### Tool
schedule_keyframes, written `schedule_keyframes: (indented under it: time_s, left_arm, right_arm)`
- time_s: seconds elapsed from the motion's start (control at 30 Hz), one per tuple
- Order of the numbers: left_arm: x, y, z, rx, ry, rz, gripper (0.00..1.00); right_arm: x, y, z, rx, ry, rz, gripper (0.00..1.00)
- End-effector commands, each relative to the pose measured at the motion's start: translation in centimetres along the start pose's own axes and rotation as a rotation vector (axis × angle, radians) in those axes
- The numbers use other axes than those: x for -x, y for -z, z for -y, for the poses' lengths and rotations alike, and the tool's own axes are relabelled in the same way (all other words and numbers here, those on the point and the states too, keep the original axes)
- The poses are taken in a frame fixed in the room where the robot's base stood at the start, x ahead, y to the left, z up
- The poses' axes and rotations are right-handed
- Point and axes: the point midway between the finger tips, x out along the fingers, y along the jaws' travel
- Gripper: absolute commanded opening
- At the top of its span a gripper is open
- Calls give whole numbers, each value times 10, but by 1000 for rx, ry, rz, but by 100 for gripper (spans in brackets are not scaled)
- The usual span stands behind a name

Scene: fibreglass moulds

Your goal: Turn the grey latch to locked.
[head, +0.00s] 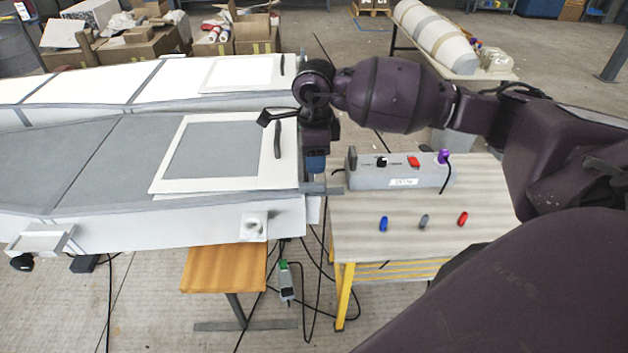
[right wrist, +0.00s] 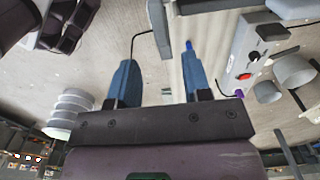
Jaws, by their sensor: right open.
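The grey latch (head: 423,221) is a small upright piece on the pale table top (head: 400,240). It stands between a blue latch (head: 383,223) and a red latch (head: 462,218). I cannot tell its turned position at this size. My right gripper (head: 316,163) points down beside the near mould's right end, left of the table and well apart from the latch. In the right wrist view, its two blue fingers (right wrist: 158,58) are spread with nothing between them. I cannot make out the grey latch there. My left gripper is not in view.
A grey control box (head: 400,178) with switches, a red button and a purple plug stands at the table's back. White and grey moulds (head: 110,225) fill the left. A wooden stool (head: 222,270) stands below. Cables lie on the floor. The table's front is mostly clear.

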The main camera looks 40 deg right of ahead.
Motion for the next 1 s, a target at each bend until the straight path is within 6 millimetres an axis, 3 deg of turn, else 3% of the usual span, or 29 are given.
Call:
schedule_keyframes:
  time_s: [0.2, 0.43, 0.87, 1.0]
  left_arm:
    - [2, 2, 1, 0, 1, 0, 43]
    - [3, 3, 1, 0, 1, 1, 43]
    - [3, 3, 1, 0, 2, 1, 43]
    - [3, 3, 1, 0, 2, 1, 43]
  right_arm:
    - [-39, -1, -1, -1, -4, 1, 45]
    - [-66, -1, 0, 0, -3, 2, 45]
    - [-76, 0, 0, 1, -1, 1, 45]
    - [-76, 0, 0, 0, -1, 1, 26]
